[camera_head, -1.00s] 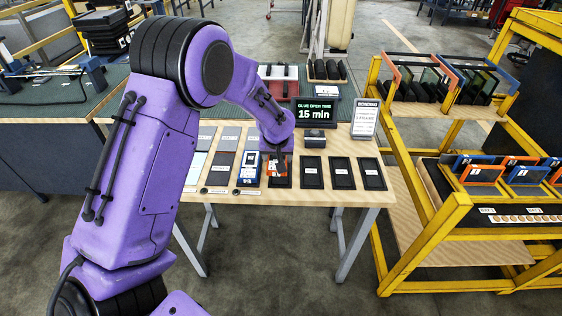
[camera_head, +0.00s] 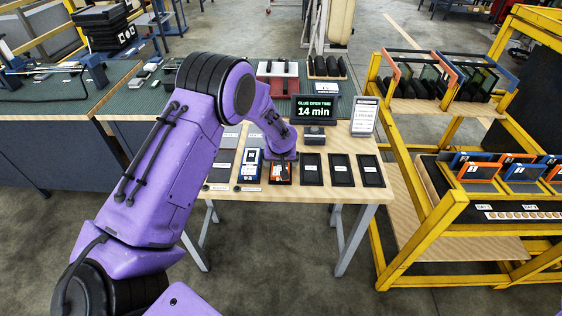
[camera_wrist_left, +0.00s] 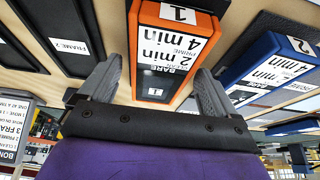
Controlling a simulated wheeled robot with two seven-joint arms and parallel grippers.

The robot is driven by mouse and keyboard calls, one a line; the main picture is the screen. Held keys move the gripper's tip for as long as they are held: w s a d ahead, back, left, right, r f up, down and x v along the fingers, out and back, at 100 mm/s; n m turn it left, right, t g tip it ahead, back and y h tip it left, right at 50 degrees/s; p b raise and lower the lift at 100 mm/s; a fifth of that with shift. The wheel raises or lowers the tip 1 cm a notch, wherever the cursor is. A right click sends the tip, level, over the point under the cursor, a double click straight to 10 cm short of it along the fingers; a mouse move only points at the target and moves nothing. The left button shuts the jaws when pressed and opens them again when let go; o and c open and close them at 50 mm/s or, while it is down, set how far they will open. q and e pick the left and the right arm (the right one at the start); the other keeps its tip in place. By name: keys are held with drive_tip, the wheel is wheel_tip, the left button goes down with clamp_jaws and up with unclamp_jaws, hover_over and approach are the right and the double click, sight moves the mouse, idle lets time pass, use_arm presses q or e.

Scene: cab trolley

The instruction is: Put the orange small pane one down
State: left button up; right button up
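The small orange pane (camera_head: 281,176) lies in the table's row of dark slots, between a blue-framed pane (camera_head: 249,166) and an empty black slot (camera_head: 312,170). In the left wrist view the orange pane (camera_wrist_left: 189,25) shows an orange frame, a dark face and white labels with "1" and "BARE 2 min PRIME 4 min". My left gripper (camera_wrist_left: 158,68) is open, one finger on each side of the pane's near part, with a gap visible at the left finger. In the head view its fingers are mostly hidden by my wrist. My right gripper is not in view.
Empty black slots (camera_head: 342,171) continue rightward. A timer (camera_head: 314,110) reads 14 min, beside a white sign (camera_head: 364,116). A yellow rack (camera_head: 430,215) holding orange and blue panes stands right of the table. A blue pane marked "2" (camera_wrist_left: 270,68) is close beside my gripper.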

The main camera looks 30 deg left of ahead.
use_arm(q)
drive_tip(key=shift+r, duration=0.35)
drive_tip(key=b+v, duration=0.1)
drive_tip(key=v, duration=1)
drive_tip(key=shift+r, duration=0.35)
drive_tip(key=shift+s+d, duration=0.1)
